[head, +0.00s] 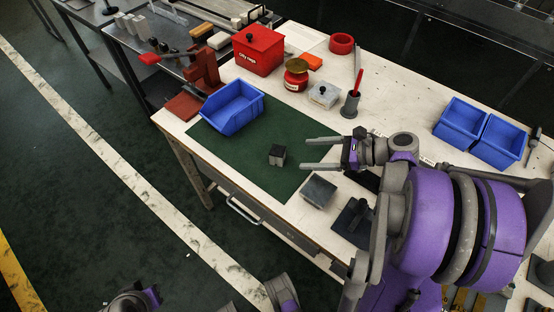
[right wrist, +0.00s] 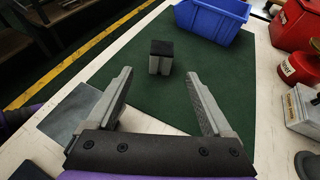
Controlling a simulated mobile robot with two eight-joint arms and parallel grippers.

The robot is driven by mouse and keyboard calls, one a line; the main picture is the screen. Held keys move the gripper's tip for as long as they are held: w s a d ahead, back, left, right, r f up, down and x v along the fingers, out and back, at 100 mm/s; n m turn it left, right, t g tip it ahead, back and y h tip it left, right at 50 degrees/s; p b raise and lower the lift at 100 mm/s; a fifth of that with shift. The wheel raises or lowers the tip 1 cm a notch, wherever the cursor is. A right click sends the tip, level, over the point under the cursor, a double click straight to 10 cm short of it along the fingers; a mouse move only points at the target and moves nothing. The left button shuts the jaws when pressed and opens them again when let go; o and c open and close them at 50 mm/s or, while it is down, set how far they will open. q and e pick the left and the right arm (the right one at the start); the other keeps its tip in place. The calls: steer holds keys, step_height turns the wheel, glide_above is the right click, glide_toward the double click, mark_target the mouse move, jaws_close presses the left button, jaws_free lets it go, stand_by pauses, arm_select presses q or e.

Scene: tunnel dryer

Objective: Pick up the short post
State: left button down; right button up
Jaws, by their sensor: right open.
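The short post (head: 277,155) is a small grey block with a black top, standing upright on the green mat (head: 236,154). In the right wrist view the post (right wrist: 160,62) stands beyond the fingertips, roughly centred between them. My right gripper (head: 307,153) is open and empty, to the right of the post in the head view, its fingers pointing left toward it. A gap separates the fingertips from the post. It also shows open in the right wrist view (right wrist: 159,75). My left gripper is not recognisable in either view.
A blue bin (head: 232,108) stands on the mat's far left. A grey square plate (head: 318,191) lies near the front edge, below my right gripper. A red box (head: 258,50), a red tin (head: 296,78) and a pen cup (head: 350,105) stand behind. Mat around the post is clear.

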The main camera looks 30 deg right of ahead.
mark_target(285, 153)
steer(key=shift+w+f, duration=0.15)
steer(key=shift+w, duration=0.05)
steer(key=b+x, duration=0.1)
steer(key=x, duration=0.9)
steer(key=shift+w+a, duration=0.1)
steer(key=shift+a, duration=0.05)
steer(key=shift+c, duration=0.3)
jaws_close()
